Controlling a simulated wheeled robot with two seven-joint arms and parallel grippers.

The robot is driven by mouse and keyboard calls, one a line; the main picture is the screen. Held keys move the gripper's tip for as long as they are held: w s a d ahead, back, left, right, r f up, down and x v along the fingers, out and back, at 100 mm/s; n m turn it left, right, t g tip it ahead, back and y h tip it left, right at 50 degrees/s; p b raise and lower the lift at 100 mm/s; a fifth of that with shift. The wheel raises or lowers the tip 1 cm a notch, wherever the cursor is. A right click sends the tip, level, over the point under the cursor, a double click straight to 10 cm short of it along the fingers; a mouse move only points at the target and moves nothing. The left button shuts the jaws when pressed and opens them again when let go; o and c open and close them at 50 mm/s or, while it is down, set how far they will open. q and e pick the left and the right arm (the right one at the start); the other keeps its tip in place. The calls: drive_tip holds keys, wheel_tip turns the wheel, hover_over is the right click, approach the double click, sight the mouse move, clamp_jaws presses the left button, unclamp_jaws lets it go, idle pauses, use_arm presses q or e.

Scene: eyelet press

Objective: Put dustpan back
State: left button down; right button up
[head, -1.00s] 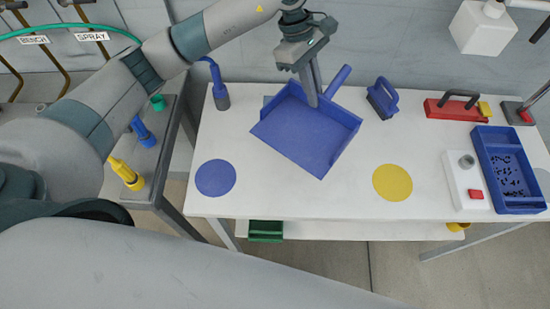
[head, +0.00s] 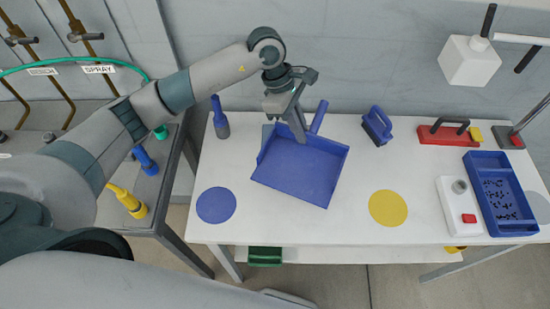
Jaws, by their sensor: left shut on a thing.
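A blue dustpan (head: 300,172) is over the back middle of the white table, its handle (head: 318,117) pointing up and right toward the wall. My left gripper (head: 299,130) is shut on the dustpan at its back edge near the handle. The fingertips are partly hidden against the pan, and I cannot tell whether the pan rests on the table or hangs just above it. A blue-grey patch (head: 267,136) shows on the table behind the pan's left corner. My right gripper is not in view.
A blue disc (head: 216,205) and a yellow disc (head: 388,208) mark the front. A red tool (head: 447,136) and a blue tray (head: 473,190) are at the right.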

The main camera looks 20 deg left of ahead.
sight(276, 151)
use_arm(q)
drive_tip(key=s+a+f, duration=0.2)
drive_tip(key=s+a+f+p, duration=0.1)
drive_tip(key=s+a+f, duration=0.1)
drive_tip(key=a, duration=0.1)
drive_tip(key=shift+s+a, duration=0.1)
drive_tip(key=shift+s, duration=0.3)
drive_tip(key=shift+f, duration=0.1)
drive_tip(key=shift+f+b, duration=0.6)
drive_tip(key=shift+f, duration=1.4)
drive_tip(key=shift+f, duration=0.15)
drive_tip(key=c, duration=1.9)
unclamp_jaws()
